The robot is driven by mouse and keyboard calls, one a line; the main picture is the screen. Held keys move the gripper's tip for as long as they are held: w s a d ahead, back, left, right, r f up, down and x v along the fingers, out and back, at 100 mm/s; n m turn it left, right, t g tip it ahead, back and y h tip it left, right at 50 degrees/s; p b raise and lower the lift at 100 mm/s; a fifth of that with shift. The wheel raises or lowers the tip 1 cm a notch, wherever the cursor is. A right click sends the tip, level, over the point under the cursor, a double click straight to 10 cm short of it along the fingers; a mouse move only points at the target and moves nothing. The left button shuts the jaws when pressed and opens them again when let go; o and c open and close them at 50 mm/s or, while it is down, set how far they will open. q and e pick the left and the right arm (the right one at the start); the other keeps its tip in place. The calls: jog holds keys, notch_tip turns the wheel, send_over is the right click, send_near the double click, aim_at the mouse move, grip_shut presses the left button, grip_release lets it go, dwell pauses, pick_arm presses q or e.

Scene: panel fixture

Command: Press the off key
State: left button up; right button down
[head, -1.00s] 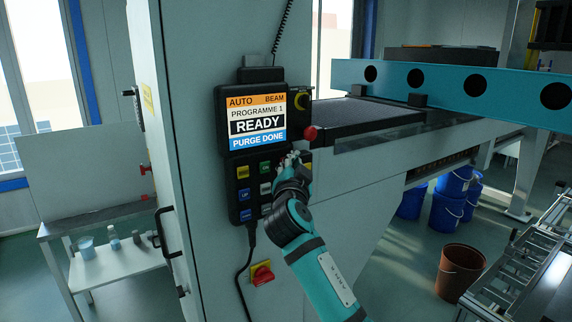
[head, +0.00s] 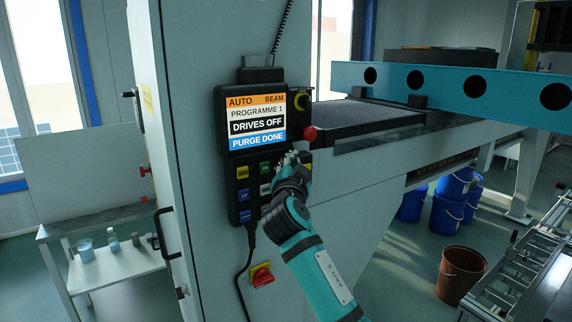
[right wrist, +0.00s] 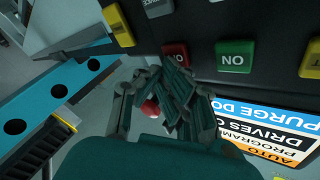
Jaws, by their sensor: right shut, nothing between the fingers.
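The pendant (head: 231,180) hangs on the grey machine cabinet. Its screen (head: 257,118) reads AUTO BEAM, PROGRAMME 1, DRIVES OFF, PURGE DONE. The red off key (right wrist: 176,53) shows in the right wrist view beside the green ON key (right wrist: 235,56); its label is partly covered. My right gripper (right wrist: 163,72) is shut and empty, its fingertips right at the red key; I cannot tell whether they touch it. In the head view the right gripper (head: 289,158) covers the off key. My left gripper is not in view.
A red mushroom button (head: 310,133) sticks out just right of the screen, close to my right gripper. Yellow keys (right wrist: 118,25) and other keys surround the off key. A red and yellow switch (head: 261,275) sits below. A teal beam (head: 450,85) lies at right.

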jog(key=shift+s+d, duration=0.45)
jog(key=shift+s, duration=0.2)
jog(key=shift+f, duration=0.1)
jog(key=s+d, duration=0.1)
jog(key=s, duration=0.1)
jog(key=s+d, duration=0.2)
dwell(0.7)
